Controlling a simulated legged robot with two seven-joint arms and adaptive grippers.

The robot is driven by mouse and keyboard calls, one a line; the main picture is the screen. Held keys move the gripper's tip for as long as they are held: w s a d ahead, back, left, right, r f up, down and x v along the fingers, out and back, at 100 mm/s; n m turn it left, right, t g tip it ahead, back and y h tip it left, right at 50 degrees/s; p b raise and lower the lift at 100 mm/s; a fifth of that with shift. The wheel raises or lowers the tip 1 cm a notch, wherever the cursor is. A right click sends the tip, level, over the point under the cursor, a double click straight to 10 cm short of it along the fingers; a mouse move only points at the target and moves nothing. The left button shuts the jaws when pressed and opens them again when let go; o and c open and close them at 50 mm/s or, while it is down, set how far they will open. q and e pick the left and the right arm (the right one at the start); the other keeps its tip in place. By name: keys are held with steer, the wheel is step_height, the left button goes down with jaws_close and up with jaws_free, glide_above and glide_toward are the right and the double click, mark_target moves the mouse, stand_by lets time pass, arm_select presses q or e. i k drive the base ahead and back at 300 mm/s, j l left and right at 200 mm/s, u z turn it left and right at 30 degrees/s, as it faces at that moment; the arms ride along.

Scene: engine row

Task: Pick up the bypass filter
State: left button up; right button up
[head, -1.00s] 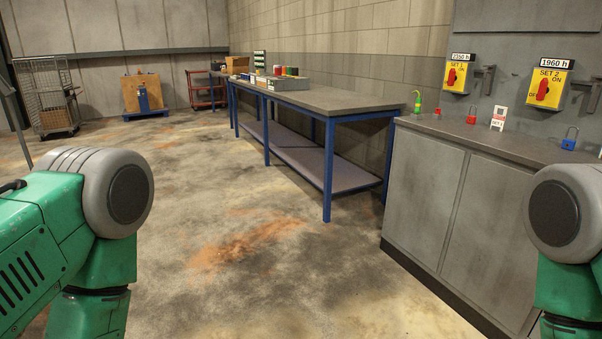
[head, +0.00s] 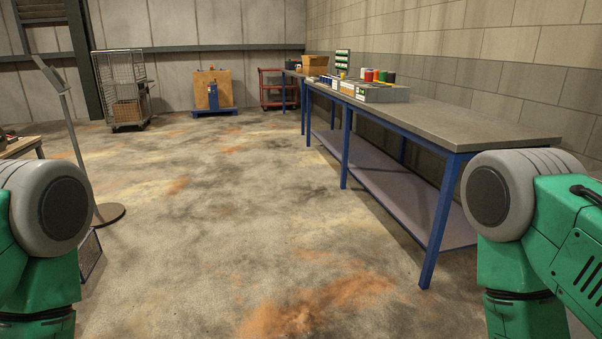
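I see nothing that I can tell to be the bypass filter. A long workbench (head: 445,118) with blue legs runs along the wall on the right. On its far part are a grey tray (head: 383,95) with small coloured items and a cardboard box (head: 317,65), too small to make out in detail. Only the upper parts of my two green arms show, at the left and right edges. Both grippers are out of view.
Open concrete floor (head: 215,205) lies ahead. A stand with a round base (head: 108,214) is on the left, near a table edge (head: 20,147). A wire cage trolley (head: 121,85), a blue pallet truck with a board (head: 213,90) and a red cart (head: 274,88) stand at the back.

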mark_target(369, 75)
steer(key=i, duration=4)
steer(key=i+z, duration=0.25)
steer(key=i, duration=0.2)
steer(key=i+j+z, duration=0.25)
steer(key=i, duration=0.2)
steer(key=i+j+z, duration=0.3)
steer(key=i, duration=0.15)
steer(key=i+j+z, duration=0.25)
steer(key=i, duration=0.15)
